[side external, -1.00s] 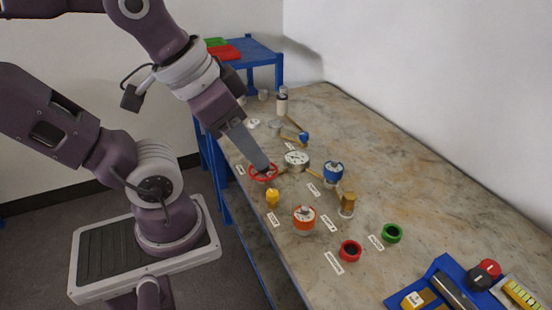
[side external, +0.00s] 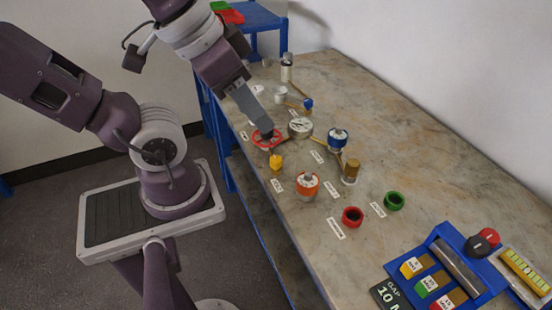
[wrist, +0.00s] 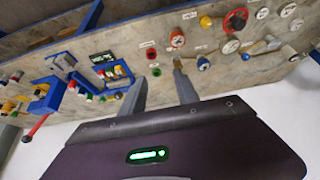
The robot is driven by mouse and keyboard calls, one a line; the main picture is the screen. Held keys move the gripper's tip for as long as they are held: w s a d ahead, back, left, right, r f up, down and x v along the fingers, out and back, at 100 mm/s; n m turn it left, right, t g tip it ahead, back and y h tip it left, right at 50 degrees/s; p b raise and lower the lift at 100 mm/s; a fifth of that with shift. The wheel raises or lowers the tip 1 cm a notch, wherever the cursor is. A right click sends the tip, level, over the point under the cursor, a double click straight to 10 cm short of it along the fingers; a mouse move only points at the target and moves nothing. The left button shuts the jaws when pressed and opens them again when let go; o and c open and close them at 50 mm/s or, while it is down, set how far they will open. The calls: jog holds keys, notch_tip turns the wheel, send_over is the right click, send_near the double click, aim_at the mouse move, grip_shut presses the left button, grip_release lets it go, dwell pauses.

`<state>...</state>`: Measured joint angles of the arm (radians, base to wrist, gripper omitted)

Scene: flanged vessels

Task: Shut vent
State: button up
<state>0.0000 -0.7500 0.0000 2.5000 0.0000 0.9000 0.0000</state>
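Small labels lie beside the fittings, but I cannot read them, so I cannot tell which one is the vent. A red handwheel (side external: 266,139) stands near the bench's left edge; it also shows at the top of the wrist view (wrist: 236,19). My gripper (side external: 266,127) points down over it in the side view, its tips at or just above the wheel's far rim. Contact cannot be made out. In the wrist view the two fingers of my gripper (wrist: 160,78) are apart, with nothing seen between them. A yellow knob (side external: 276,161) is just in front of the wheel.
A round gauge (side external: 300,127) and a blue-topped valve (side external: 337,138) stand right of the wheel. An orange-banded vessel (side external: 307,186), red ring (side external: 352,216) and green ring (side external: 394,201) are nearer. A blue tray (side external: 440,262) holds coloured blocks. The bench's right middle is bare.

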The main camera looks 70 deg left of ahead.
jog(key=shift+o, duration=1.2)
jog(key=shift+w, duration=0.3)
jog(key=w+a+f+m+g, duration=0.2)
jog(key=w+a, duration=0.1)
jog(key=w, duration=0.3)
jog(key=m+g+y, duration=0.3)
jog(key=m+g, duration=0.3)
send_near(277, 159)
jog(key=shift+m+g, duration=0.4)
jog(key=shift+m, duration=0.1)
jog(key=x, duration=0.8)
jog(key=shift+w+f, duration=0.15)
jog(key=shift+w, duration=0.1)
jog(key=shift+s+a+f, duration=0.1)
jog(key=shift+a+f, duration=0.05)
jog(key=shift+f, duration=0.3)
grip_shut()
